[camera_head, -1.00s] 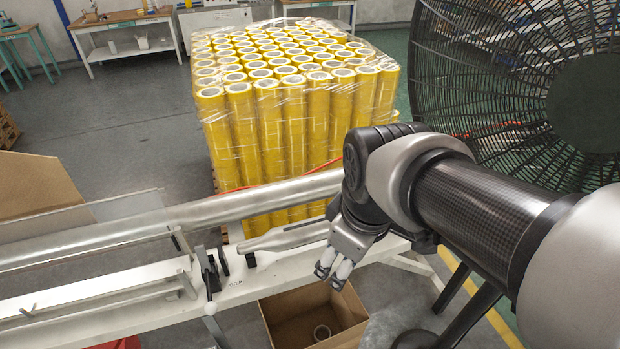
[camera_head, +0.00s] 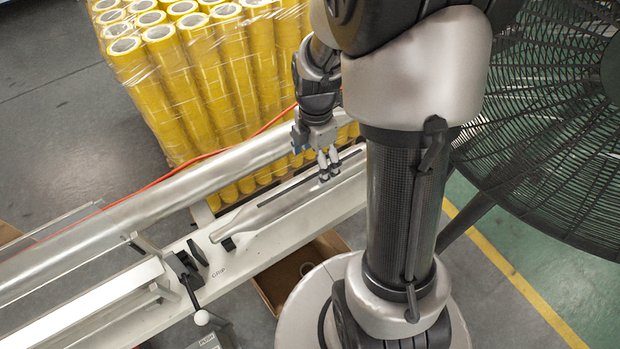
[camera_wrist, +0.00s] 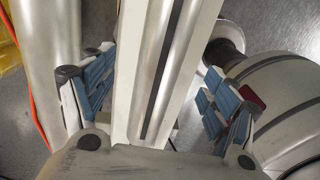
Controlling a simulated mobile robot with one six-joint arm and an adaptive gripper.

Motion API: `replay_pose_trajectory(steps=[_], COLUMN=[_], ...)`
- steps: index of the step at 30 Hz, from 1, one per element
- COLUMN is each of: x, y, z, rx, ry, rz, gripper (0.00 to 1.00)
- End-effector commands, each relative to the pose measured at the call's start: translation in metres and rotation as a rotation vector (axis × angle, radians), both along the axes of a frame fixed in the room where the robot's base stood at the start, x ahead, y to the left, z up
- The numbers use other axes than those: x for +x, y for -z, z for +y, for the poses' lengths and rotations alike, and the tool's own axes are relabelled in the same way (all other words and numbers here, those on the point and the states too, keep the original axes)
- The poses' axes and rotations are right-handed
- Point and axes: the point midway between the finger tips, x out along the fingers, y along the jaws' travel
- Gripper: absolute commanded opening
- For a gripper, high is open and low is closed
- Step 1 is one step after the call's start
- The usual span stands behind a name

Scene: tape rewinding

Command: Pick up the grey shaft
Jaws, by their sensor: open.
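The grey shaft (camera_head: 265,214) is a silver bar with a tapered near end and a dark slot along its top. It lies lengthwise on the white bench beside a thicker silver roller. My gripper (camera_head: 327,172) hangs over the far part of the shaft, fingers pointing down. In the wrist view the shaft (camera_wrist: 154,50) runs between the two spread, blue-padded fingers, with a gap on each side. The gripper is open and holds nothing. My arm hides the shaft's far end in the head view.
The long silver roller (camera_head: 170,192) runs parallel, just behind the shaft. A clamp with a lever (camera_head: 186,270) stands left of the shaft's tapered end. Wrapped yellow rolls (camera_head: 180,80) stand behind. A cardboard box (camera_head: 290,275) is below the bench, and a black fan (camera_head: 550,120) is at right.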

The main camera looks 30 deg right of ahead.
Motion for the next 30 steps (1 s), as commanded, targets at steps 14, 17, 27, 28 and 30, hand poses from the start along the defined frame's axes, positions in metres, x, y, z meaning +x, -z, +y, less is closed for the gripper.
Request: replay_pose_trajectory(steps=[14, 17, 27, 28, 30], x=[-0.002, -0.005, -0.005, -0.005, -0.005], y=[0.058, 0.074, 0.098, 0.098, 0.098], z=[0.003, 0.006, 0.006, 0.006, 0.006], rx=[0.001, 0.001, 0.000, 0.000, 0.000], ry=[0.000, 0.000, 0.001, 0.001, 0.001], rz=[0.002, 0.002, -0.001, -0.001, -0.001], gripper=[0.80, 0.80, 0.80, 0.80, 0.80])
